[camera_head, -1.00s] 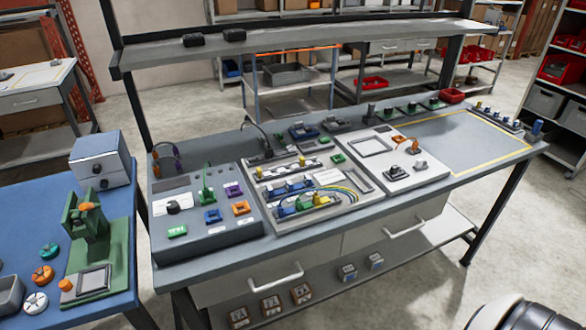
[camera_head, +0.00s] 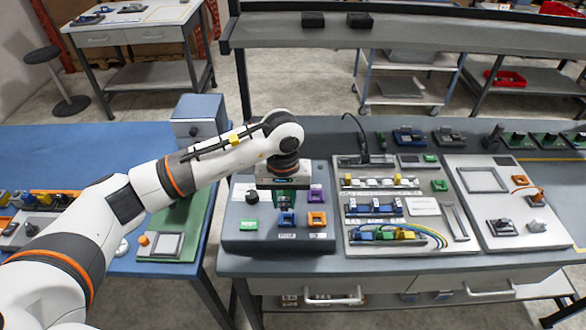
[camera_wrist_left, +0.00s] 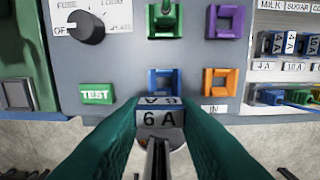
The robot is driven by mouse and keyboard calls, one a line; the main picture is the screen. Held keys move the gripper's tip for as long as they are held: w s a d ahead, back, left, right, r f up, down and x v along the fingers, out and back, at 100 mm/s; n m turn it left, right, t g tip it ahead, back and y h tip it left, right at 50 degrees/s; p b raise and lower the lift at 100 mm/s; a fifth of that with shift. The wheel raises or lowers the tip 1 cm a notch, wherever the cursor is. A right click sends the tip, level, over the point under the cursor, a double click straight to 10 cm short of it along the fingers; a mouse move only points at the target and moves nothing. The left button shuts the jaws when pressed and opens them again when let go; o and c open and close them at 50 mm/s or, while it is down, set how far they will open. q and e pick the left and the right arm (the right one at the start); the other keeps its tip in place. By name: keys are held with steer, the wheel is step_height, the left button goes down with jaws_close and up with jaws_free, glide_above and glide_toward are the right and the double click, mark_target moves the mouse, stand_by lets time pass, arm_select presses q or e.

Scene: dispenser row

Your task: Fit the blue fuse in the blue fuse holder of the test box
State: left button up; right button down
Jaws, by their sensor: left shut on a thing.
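My left gripper (camera_head: 285,199) hangs over the grey test box (camera_head: 252,240) with its fingers pointing down. In the left wrist view, its green fingers are shut on a blue fuse (camera_wrist_left: 160,116) with a white "6 A" label. The blue fuse holder (camera_wrist_left: 164,79) lies just beyond the fuse in that view, partly hidden by it. It also shows in the head view (camera_head: 286,219). The fuse looks apart from the holder, but the height gap is hard to tell. The fuse cannot be made out in the head view. My right gripper is not in view.
An orange holder (camera_wrist_left: 221,82) and a purple holder (camera_wrist_left: 225,21) sit right of and behind the blue one. A green holder (camera_wrist_left: 164,20) stands behind it. A dark knob (camera_wrist_left: 86,27) and green TEST button (camera_wrist_left: 97,94) are to the left. A wired panel (camera_head: 372,263) adjoins on the right.

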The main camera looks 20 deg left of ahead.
mark_target(287, 205)
arm_select(q)
steer(key=shift+w+d+r, duration=0.1)
steer(key=shift+w+r, duration=0.35)
steer(key=shift+w, duration=0.05)
steer(key=shift+s+f, duration=0.15)
steer(key=shift+f, duration=0.65)
step_height(287, 205, down, 2)
steer(key=shift+f+b, duration=0.1)
steer(key=shift+b, duration=0.6)
steer(key=shift+f+b, duration=0.25)
steer(key=shift+b, duration=0.1)
steer(key=shift+w+f, duration=0.1)
steer(key=shift+w, duration=0.1)
steer(key=shift+s, duration=0.1)
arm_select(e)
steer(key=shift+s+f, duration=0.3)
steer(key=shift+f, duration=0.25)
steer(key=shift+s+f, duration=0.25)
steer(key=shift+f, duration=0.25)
